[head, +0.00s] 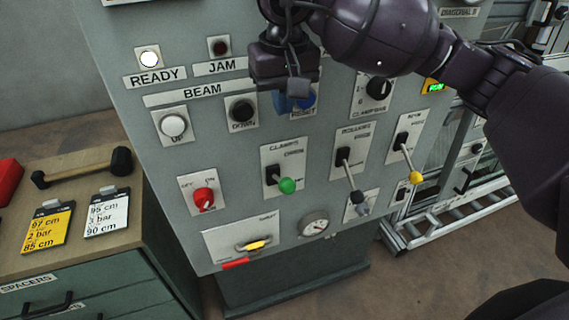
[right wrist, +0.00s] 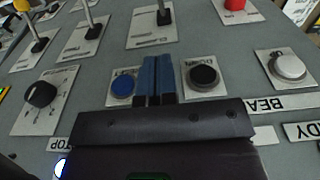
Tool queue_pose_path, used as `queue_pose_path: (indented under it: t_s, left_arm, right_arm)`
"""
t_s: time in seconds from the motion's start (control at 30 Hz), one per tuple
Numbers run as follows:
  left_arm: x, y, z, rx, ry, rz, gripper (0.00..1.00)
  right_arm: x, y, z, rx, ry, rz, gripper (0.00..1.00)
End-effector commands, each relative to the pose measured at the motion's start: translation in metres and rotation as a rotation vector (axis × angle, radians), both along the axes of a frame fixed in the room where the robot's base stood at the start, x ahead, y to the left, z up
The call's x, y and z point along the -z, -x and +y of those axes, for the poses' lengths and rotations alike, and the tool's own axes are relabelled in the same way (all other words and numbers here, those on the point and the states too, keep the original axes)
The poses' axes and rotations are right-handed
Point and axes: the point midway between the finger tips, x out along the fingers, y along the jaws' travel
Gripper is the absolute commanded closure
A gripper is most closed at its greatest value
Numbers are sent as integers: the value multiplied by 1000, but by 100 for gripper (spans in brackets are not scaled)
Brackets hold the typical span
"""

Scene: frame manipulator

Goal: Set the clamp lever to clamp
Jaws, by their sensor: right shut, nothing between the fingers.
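The clamp lever (head: 287,186) has a green knob and sits on a white plate labelled CLAMPS on the grey panel. Its knob points toward the lower right of its black pivot, and the lettering by it is too small to read fully. In the right wrist view its pivot and lower shaft (right wrist: 163,14) show at the top, with the knob out of frame. My right gripper (head: 298,88) is shut and empty, above the lever in the head view, in front of the blue RESET button (head: 304,100). Its blue fingers (right wrist: 155,72) show in the right wrist view. My left gripper is not in view.
The ROLLERS lever (head: 352,176) and a yellow-knobbed lever (head: 411,162) stand to the right of the clamp lever. A black DOWN button (head: 241,110) and a red rotary switch (head: 204,199) are at the left. The READY lamp (head: 149,59) is lit.

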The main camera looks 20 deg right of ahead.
Motion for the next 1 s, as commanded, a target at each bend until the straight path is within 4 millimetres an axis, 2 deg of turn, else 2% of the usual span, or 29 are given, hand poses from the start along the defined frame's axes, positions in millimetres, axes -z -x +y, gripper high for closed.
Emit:
queue_pose_path:
  t_s: [0.2, 0.37, 0.87, 1.0]
  left_arm:
    - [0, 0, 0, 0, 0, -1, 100]
    - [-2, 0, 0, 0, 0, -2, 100]
    - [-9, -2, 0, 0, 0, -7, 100]
    - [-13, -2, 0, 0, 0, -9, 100]
  right_arm:
    - [1, 0, 0, 1, -2, 2, 100]
    - [13, -1, 0, 2, -2, 4, 100]
    - [98, -7, 1, 3, -4, 5, 100]
    - [115, 1, 0, 1, -4, 5, 100]
